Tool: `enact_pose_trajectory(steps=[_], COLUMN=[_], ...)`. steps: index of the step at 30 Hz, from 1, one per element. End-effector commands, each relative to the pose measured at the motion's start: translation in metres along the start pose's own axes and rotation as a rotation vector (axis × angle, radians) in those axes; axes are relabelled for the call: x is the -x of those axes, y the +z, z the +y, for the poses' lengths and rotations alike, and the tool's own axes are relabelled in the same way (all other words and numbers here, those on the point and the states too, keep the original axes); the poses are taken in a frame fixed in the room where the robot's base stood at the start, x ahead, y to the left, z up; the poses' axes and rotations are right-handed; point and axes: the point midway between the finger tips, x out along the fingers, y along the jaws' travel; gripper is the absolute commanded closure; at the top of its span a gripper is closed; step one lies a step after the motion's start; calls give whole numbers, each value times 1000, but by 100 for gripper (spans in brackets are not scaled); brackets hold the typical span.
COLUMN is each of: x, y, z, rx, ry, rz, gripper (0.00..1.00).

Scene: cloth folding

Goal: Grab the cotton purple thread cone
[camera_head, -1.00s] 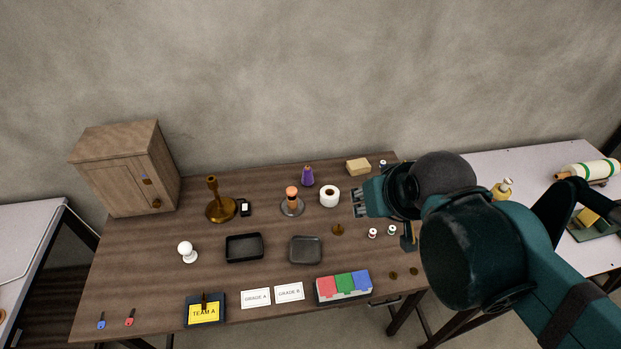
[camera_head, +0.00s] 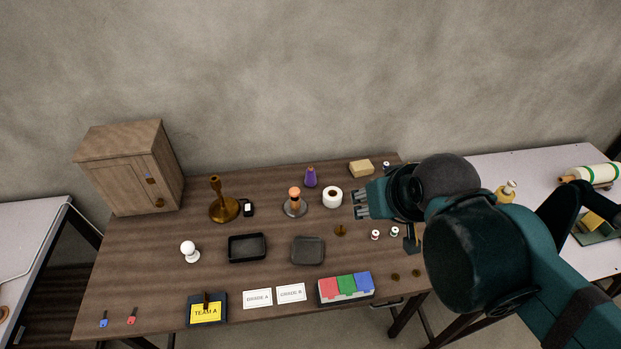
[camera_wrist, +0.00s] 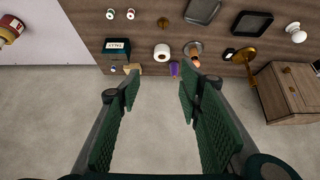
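The purple thread cone (camera_head: 310,177) stands upright at the back of the brown table, between an orange-topped piece on a round base and a white roll. In the wrist view the purple cone (camera_wrist: 173,68) shows small at the far table edge, between and beyond the fingers. My gripper (camera_head: 358,205) is right of the cone and the white roll, above the table, with its fingers pointing left. In the wrist view my gripper (camera_wrist: 160,80) has its two green padded fingers wide apart, with nothing between them.
The white roll (camera_head: 332,196) stands between my gripper and the cone. The orange-topped piece (camera_head: 295,202) is just left and in front of the cone. A tan block (camera_head: 361,168) lies at the back right. A brass candlestick (camera_head: 222,200) and wooden cabinet (camera_head: 130,168) stand further left.

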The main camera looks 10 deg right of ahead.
Motion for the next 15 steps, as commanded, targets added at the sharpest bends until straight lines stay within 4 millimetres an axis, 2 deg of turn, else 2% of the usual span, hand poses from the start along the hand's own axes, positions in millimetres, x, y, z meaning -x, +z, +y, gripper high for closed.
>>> enact_pose_trajectory(steps=[8, 15], x=[-1, -8], y=[-8, -30], z=[-1, -2], rx=[-17, -75], ry=[3, 15], rz=[-10, -42], gripper=[64, 64])
